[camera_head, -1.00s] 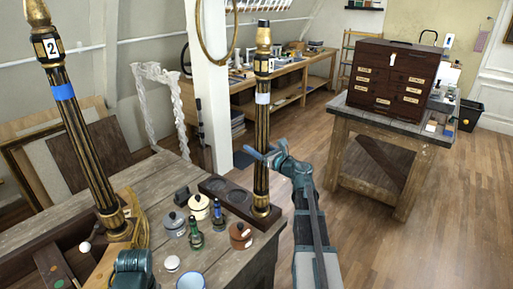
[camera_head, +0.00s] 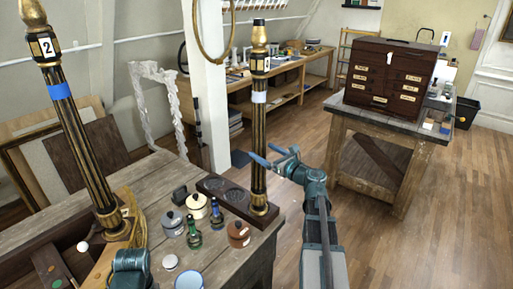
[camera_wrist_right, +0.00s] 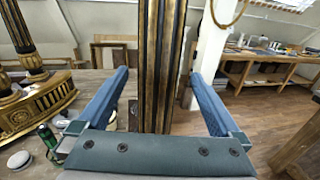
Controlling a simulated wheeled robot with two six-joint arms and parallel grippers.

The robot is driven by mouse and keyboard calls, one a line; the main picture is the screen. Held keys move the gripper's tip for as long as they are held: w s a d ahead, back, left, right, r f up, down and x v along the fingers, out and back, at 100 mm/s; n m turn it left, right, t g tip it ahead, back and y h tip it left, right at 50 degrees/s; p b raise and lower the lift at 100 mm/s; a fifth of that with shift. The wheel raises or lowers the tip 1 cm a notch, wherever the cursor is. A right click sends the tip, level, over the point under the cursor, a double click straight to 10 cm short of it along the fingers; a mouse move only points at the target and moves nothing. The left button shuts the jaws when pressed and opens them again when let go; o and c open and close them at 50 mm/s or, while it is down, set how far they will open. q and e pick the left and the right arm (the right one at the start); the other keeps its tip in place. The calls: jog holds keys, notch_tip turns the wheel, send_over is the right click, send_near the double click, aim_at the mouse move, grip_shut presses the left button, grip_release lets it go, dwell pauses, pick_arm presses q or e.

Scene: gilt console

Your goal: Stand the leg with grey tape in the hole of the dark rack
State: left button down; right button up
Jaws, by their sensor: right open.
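The leg with grey tape (camera_head: 259,130) is a black and gilt fluted post with a pale grey band below its white label. It stands upright in the right end hole of the dark rack (camera_head: 222,201) on the bench; its foot hides that hole. My right gripper (camera_head: 262,154) is open, just right of the leg at mid-height. In the right wrist view the leg (camera_wrist_right: 158,70) shows between the two spread blue fingers, with gaps on both sides. A teal part of my left arm shows at the lower left, and its fingers cannot be made out.
A leg with blue tape (camera_head: 80,140), labelled 2, stands at the left. Lidded pots (camera_head: 196,205), small bottles (camera_head: 217,213) and a brown pot (camera_head: 238,234) crowd the bench before the rack. A drawer chest (camera_head: 388,75) stands on a far table.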

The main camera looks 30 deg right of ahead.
jog(key=s+d, duration=0.1)
jog(key=s, duration=0.6)
jog(key=shift+s+d, duration=0.25)
jog(key=shift+s, duration=0.05)
